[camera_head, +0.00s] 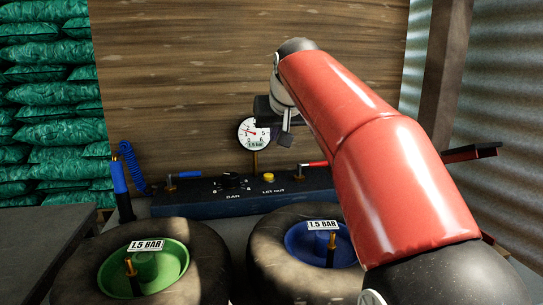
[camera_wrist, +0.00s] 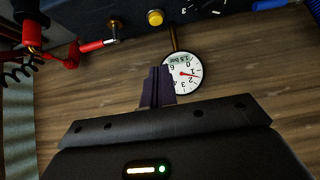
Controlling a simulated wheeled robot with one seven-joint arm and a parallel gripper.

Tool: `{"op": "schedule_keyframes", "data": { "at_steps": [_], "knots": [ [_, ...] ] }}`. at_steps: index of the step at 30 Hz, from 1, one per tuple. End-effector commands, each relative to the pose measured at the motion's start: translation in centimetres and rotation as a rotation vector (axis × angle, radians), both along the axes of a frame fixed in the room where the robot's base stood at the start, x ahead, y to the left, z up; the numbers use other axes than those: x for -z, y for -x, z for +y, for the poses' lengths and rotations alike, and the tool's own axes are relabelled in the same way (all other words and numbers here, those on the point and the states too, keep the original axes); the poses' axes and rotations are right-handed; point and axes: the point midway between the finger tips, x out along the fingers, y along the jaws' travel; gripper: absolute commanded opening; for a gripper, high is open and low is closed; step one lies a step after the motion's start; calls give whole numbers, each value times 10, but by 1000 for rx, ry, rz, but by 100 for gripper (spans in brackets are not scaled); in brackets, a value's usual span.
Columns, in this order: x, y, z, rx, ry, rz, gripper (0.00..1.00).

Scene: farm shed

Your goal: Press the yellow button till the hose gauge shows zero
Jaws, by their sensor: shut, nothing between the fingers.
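The yellow button (camera_head: 267,177) sits on the dark control panel (camera_head: 215,208), above the words LET OUT. It also shows at the top of the wrist view (camera_wrist: 155,17). The round white gauge (camera_head: 253,133) stands on a brass stem behind the panel; in the wrist view (camera_wrist: 182,73) it is upside down, its needle between 1 and 2. Its small readout looks like 1.5 bar. My gripper (camera_head: 285,140) is shut and empty, beside the gauge and above the button, apart from it. In the wrist view the closed fingers (camera_wrist: 157,74) slightly overlap the gauge's edge.
Two tyres with a green hub (camera_head: 170,264) and a blue hub (camera_head: 303,240), each labelled 1.5 BAR, lie before the panel. A blue-handled hose fitting (camera_head: 119,178) stands left. A red-handled fitting (camera_wrist: 92,46) lies near the button. A plank wall (camera_head: 190,80) is behind.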

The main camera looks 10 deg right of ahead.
Motion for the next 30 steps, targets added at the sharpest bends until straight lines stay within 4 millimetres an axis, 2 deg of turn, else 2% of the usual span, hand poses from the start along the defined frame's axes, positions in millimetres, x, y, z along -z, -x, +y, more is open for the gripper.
{"op": "schedule_keyframes", "data": {
  "at_steps": [5, 15, 22, 30],
  "knots": [
    [20, -18, 0, 1, 1, 4, 0],
    [71, -69, 0, 1, -1, 4, 0],
    [102, -68, 0, 0, 0, 3, 0],
    [109, -68, 0, 0, 0, 1, 0]
  ]
}}
